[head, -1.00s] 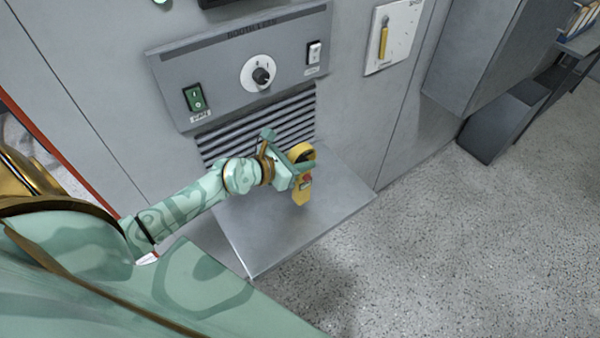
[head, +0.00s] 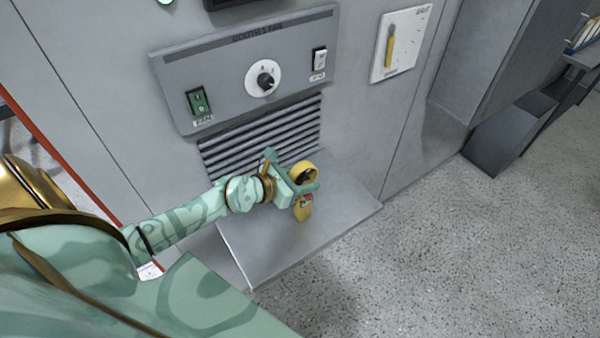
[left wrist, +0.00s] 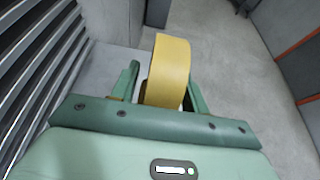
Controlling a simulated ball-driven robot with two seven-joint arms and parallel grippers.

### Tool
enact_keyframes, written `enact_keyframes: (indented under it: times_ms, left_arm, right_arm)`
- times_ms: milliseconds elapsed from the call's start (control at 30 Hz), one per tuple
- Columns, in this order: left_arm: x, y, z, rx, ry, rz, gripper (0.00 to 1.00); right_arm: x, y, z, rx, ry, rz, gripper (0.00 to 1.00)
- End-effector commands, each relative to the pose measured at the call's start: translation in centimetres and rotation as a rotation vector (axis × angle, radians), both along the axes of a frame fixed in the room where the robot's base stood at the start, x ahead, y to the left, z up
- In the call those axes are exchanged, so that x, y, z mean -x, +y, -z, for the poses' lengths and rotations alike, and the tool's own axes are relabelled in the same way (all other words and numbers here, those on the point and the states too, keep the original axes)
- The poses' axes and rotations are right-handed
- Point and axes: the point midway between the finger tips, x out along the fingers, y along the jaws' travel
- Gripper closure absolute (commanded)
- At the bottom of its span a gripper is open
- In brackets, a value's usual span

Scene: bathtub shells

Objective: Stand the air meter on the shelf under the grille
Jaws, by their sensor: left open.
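The yellow air meter (head: 304,209) stands upright on the grey shelf (head: 265,262) below the grille (head: 262,140). In the left wrist view the meter's yellow side (left wrist: 169,72) is between the two green fingers, with a gap at the left finger; contact at the right finger is unclear. My right gripper is out of view.
Above the grille is a grey panel (head: 225,83) with a dial (head: 264,78), a green switch (head: 199,100) and a white switch (head: 319,61). A white board with a yellow gauge (head: 390,45) hangs to the right. The shelf's front and right parts are clear.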

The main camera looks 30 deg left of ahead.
Motion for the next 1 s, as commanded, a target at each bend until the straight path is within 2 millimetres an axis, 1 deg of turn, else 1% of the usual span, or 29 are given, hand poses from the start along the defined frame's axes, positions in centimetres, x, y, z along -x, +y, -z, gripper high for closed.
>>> enact_keyframes:
  times_ms: [67,167,400,500,600,733,1000]
  left_arm:
    - [0.2,0.1,-0.4,-0.001,0.0,0.0,0.55]
    - [1.5,0.7,-0.9,-0.002,0.002,0.0,0.55]
    - [6.5,2.7,-3.0,-0.002,0.004,0.001,0.55]
    - [8.2,3.3,-3.8,-0.003,0.003,0.003,0.55]
    - [9.4,3.9,-4.3,-0.002,0.001,0.0,0.55]
    - [10.2,4.2,-4.7,0.0,0.001,0.001,0.55]
    - [10.3,4.3,-4.9,0.0,-0.001,0.0,0.55]
  right_arm:
    - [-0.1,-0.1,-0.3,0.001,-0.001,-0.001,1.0]
    - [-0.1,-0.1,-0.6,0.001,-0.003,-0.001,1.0]
    - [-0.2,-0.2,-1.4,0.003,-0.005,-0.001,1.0]
    - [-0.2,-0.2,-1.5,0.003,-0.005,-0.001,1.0]
    - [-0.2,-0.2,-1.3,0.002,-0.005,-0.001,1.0]
    - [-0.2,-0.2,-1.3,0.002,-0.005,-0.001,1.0]
    - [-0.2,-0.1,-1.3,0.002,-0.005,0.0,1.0]
